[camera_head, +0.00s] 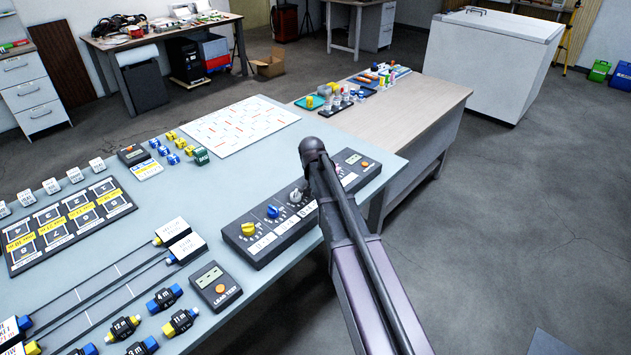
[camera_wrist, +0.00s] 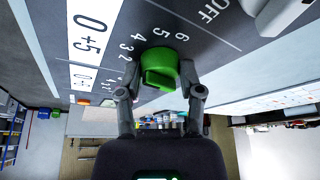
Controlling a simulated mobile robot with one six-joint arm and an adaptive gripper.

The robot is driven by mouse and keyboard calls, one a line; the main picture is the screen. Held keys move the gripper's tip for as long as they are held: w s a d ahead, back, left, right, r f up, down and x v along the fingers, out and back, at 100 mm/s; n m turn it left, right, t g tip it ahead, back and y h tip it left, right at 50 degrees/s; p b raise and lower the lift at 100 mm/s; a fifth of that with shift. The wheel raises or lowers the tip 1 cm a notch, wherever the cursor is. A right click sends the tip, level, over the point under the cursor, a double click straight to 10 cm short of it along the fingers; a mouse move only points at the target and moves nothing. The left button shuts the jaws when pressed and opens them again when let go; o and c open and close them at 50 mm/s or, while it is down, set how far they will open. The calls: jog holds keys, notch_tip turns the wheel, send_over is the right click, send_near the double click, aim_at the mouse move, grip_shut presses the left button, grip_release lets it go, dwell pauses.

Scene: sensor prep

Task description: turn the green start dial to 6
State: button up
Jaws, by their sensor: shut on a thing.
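The green start dial (camera_wrist: 160,69) shows large in the wrist view, with printed numbers from 2 to 6 around its edge. I cannot tell for sure which number it points at. My gripper (camera_wrist: 161,90) is shut on the green dial, one finger at each side. In the head view the dial is hidden behind my arm. The dark control panel (camera_head: 262,259) lies along the table's right edge in that view, with a yellow knob (camera_head: 248,229), a blue knob (camera_head: 273,211) and a grey knob (camera_head: 296,195) left of my arm.
A handheld meter (camera_head: 216,287) lies left of the panel on the grey table. A white sheet with orange marks (camera_head: 238,125) and a small green block (camera_head: 201,156) lie beyond. A wooden table (camera_head: 425,97) with small parts adjoins behind. The floor at right is clear.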

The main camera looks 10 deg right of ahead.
jog(key=m+g+h, duration=0.1)
jog(key=m, duration=0.3)
jog(key=shift+a+m, duration=0.1)
jog(key=shift+m, duration=0.2)
jog(key=m+g+h, duration=0.1)
jog(key=m, duration=0.2)
jog(key=shift+w+m, duration=0.15)
jog(key=shift+m, duration=0.15)
jog(key=m+g+h, duration=0.1)
jog(key=m+g, duration=0.1)
jog(key=m, duration=0.2)
jog(key=shift+w+a, duration=0.1)
jog(key=shift+m+g, duration=0.6)
jog(key=shift+m, duration=1.2)
jog(key=o, duration=1.1)
jog(key=shift+o, duration=0.2)
jog(key=shift+n, duration=0.3)
